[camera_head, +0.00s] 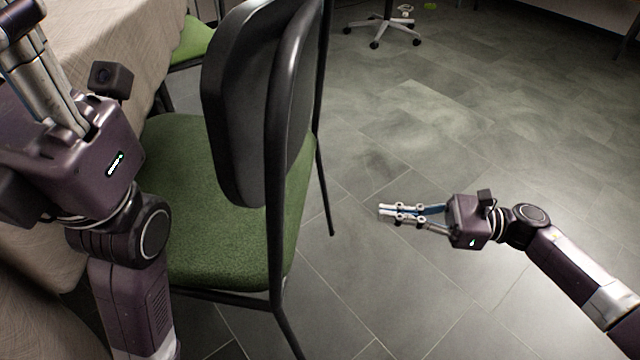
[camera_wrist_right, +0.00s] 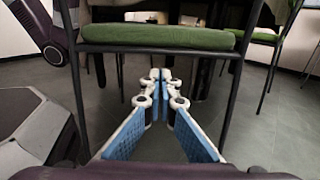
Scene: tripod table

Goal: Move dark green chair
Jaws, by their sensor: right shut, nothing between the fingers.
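The dark green chair (camera_head: 215,230) has a green fabric seat, a black backrest and a thin black metal frame. It stands upright at the left of the head view, beside a cloth-covered table. In the right wrist view its seat (camera_wrist_right: 155,37) spans the top, with legs on both sides. My right gripper (camera_head: 385,212) is shut and empty, over the floor to the right of the chair and apart from it. In the right wrist view its fingertips (camera_wrist_right: 160,75) point toward the space under the seat. My left arm is at the left edge; its fingers are largely cut off by the frame.
The table (camera_head: 110,35) with a beige cloth is at the upper left. Another green chair (camera_head: 192,42) stands behind the first; a green seat also shows at right in the wrist view. A wheeled chair base (camera_head: 383,32) is at the back. The tiled floor on the right is clear.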

